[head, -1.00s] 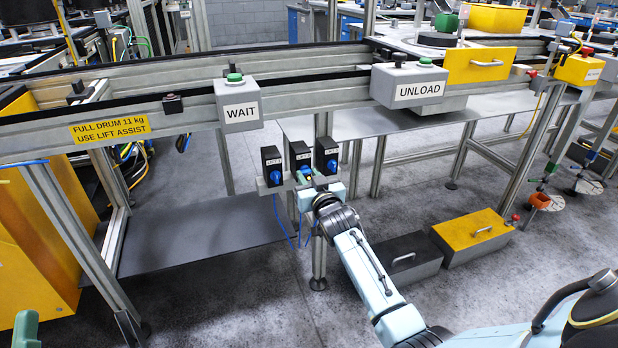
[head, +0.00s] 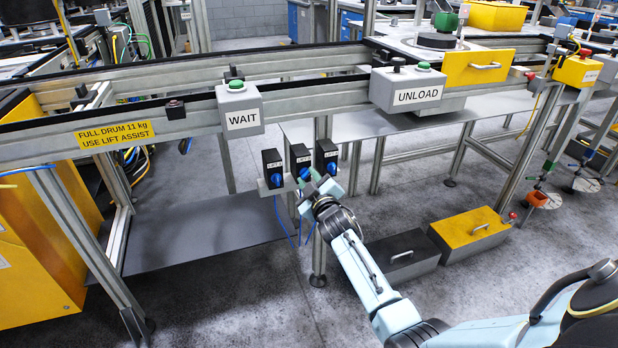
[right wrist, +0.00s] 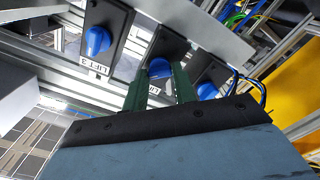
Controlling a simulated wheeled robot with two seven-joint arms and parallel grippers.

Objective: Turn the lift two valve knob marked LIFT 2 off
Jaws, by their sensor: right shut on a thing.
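Three black valve boxes with blue knobs stand in a row under the conveyor rail. The middle box (head: 299,157) carries the LIFT 2 knob (head: 304,173), which also shows in the right wrist view (right wrist: 160,68). My right gripper (head: 314,182) reaches it from the front right, its body tilted. In the right wrist view, the green fingers of my right gripper (right wrist: 160,84) are on either side of the middle knob, shut on it. The fingers hide part of the knob and its label, so its exact angle is unclear. My left gripper is out of view.
The LIFT 1 box (head: 272,164) is close on the left, and the LIFT 3 box (head: 326,152) close on the right. Blue hoses (head: 284,222) hang below. WAIT (head: 242,119) and UNLOAD (head: 417,95) boxes are above. A yellow-lidded box (head: 470,229) is on the floor.

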